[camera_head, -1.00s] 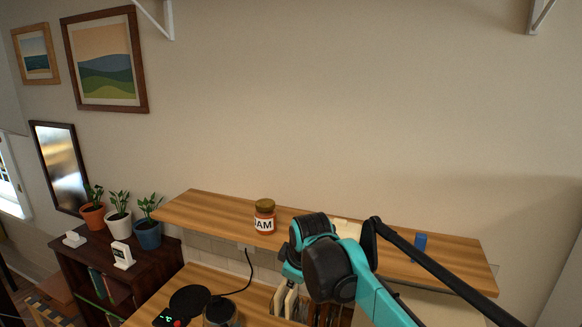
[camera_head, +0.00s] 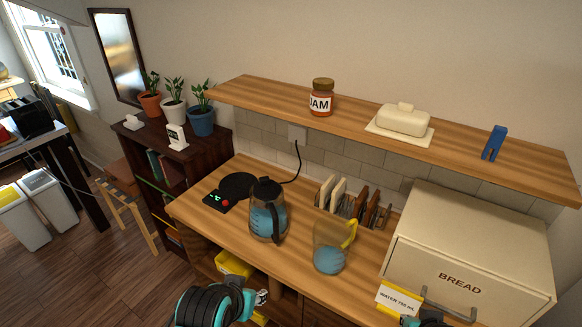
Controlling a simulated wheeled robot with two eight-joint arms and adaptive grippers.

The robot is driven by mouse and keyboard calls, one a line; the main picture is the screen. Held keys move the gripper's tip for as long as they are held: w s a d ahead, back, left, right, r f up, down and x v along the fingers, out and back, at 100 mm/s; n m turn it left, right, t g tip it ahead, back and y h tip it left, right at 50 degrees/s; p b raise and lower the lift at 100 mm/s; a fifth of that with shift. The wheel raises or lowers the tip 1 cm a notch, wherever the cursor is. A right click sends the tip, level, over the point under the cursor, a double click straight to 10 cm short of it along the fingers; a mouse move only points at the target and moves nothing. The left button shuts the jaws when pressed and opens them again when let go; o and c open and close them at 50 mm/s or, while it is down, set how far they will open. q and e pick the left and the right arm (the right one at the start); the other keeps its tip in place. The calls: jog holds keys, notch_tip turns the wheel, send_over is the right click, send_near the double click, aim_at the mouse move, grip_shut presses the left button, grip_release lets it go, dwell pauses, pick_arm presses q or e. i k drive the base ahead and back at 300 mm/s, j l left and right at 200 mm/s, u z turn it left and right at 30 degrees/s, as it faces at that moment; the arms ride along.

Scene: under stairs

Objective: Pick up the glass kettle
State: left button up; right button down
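The glass kettle (camera_head: 262,217) stands upright on the wooden counter (camera_head: 205,231), with a dark lid, a dark handle facing right and bluish water inside. It is beside its black round base (camera_head: 237,187), not on it. My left gripper (camera_head: 262,297) is low in front of the counter, below and apart from the kettle; its fingers are too small to tell open from shut. Part of my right arm (camera_head: 422,321) shows at the bottom edge near the bread box; its fingers cannot be made out.
A clear pitcher (camera_head: 330,261) with a yellow handle stands right of the kettle. Behind are a rack (camera_head: 350,203) and a cord. A bread box (camera_head: 470,250) and a water card (camera_head: 398,300) are at right. A shelf (camera_head: 270,100) with a jam jar (camera_head: 321,99) overhangs the back.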

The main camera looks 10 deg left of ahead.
aim_at(268, 222)
jog(key=z, duration=0.6)
jog(key=j+z, duration=0.3)
jog(key=j, duration=0.55)
jog(key=j+z, duration=0.3)
jog(key=j, duration=1.05)
